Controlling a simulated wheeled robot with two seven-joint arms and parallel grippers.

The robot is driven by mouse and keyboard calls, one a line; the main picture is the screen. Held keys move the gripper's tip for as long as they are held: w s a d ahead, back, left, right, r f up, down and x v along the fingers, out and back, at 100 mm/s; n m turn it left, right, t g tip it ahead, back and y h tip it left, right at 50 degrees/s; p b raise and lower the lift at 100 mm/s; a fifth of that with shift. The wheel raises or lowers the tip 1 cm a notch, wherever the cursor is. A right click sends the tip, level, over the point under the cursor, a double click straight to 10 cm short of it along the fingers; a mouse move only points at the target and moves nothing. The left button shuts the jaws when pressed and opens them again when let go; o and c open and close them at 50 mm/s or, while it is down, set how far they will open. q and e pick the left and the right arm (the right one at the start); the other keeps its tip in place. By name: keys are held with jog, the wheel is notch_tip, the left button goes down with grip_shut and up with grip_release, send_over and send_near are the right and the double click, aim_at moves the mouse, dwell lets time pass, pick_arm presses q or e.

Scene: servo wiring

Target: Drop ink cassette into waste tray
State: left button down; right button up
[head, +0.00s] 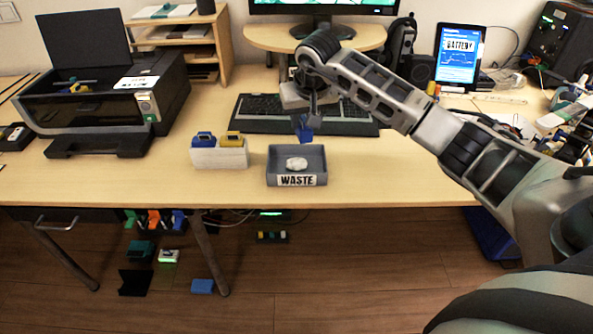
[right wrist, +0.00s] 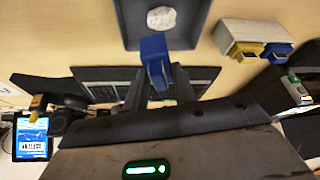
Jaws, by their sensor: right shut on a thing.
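My right gripper (head: 306,118) is shut on a blue ink cassette (head: 304,133), held just behind the waste tray's far edge and above the table. The cassette also shows between the fingers in the right wrist view (right wrist: 155,60), overlapping the tray's edge there. The grey waste tray (head: 286,155) has a "WASTE" label on its front and stands near the table's front edge. A crumpled white piece (head: 297,164) lies in it, also seen in the right wrist view (right wrist: 161,19). My left gripper is not in view.
A white holder (head: 220,158) with a blue and a yellow cassette stands just left of the tray. An open black printer (head: 95,110) stands further left. A keyboard (head: 262,118) lies behind the tray. The table right of the tray is clear.

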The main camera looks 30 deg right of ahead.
aim_at(304, 130)
jog(key=shift+f+b, duration=0.9)
jog(key=shift+f, duration=0.75)
jog(key=o, duration=1.1)
jog(key=shift+c, duration=0.2)
jog(key=v, duration=1.6)
